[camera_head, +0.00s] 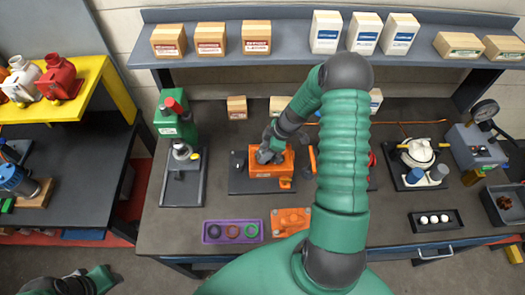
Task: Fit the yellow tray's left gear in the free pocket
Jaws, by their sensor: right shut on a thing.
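An orange housing (262,171) stands on a dark base plate (238,183) in the middle of the bench. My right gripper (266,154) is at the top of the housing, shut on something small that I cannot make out. The pockets inside the housing are hidden by the gripper. A purple tray (206,240) at the bench's front holds a dark ring-like gear (214,231) at left, a brownish one (233,231) in the middle and a greenish one (251,230) at right. I see no yellow tray. My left gripper (70,285) is low at the left, its fingers unclear.
An orange plate (291,222) lies right of the purple tray. A green press (178,130) stands left of the housing. My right arm hides part of the bench. A black tray with white balls (435,220) and a gauge device (475,143) are at right.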

